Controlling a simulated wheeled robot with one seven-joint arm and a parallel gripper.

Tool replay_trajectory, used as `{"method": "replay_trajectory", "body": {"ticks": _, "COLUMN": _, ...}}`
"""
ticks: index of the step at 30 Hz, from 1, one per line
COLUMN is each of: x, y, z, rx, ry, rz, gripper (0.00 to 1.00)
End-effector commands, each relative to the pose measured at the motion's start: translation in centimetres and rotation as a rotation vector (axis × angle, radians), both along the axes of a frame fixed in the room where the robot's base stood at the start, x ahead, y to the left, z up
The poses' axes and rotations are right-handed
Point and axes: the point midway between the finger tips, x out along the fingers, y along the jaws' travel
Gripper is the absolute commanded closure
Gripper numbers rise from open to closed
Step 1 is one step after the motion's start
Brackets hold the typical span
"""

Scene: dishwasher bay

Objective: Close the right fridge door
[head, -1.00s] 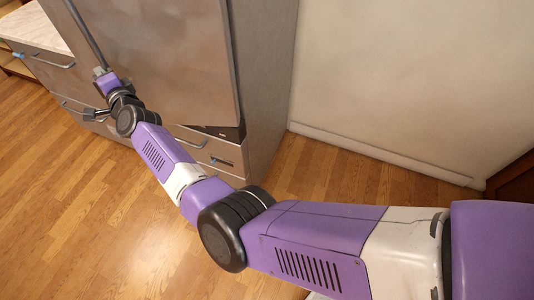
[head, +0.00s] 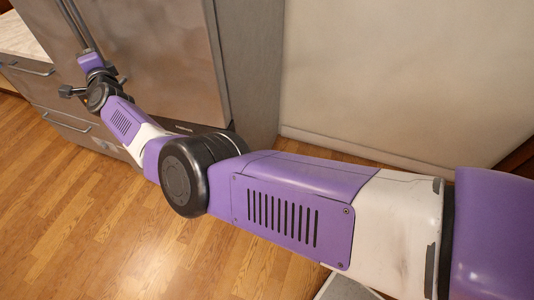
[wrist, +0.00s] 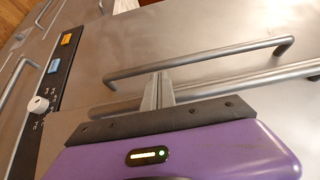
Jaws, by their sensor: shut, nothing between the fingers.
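The right fridge door (head: 165,60) is a wide grey metal panel at the upper left of the head view. It looks flush or nearly flush with the fridge body; any small gap is too fine to tell. Two long bar handles stand side by side at its left edge, and they also show in the wrist view, the upper handle (wrist: 200,58) and the lower handle (wrist: 240,82). My gripper (head: 86,48) is at the handles, in front of the doors. In the wrist view my gripper's fingers (wrist: 158,88) are together and empty, close to the bars; contact is unclear.
Drawers with bar handles (head: 70,126) and a pale countertop (head: 25,35) lie to the left. A dark control panel (wrist: 52,85) with coloured buttons and a knob shows in the wrist view. A bare wall (head: 390,75) is at the right. The wooden floor (head: 70,220) is clear at lower left.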

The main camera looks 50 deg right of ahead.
Motion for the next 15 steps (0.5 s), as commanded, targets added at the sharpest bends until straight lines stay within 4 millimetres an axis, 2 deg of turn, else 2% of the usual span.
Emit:
{"method": "replay_trajectory", "body": {"ticks": 3, "x": 0.46, "y": -0.75, "z": -0.24, "rx": 0.001, "ry": 0.000, "rz": -0.002, "gripper": 1.00}}
{"method": "replay_trajectory", "body": {"ticks": 15, "x": 0.84, "y": -1.04, "z": 0.01, "rx": 0.000, "ry": 0.000, "rz": 0.002, "gripper": 1.00}}
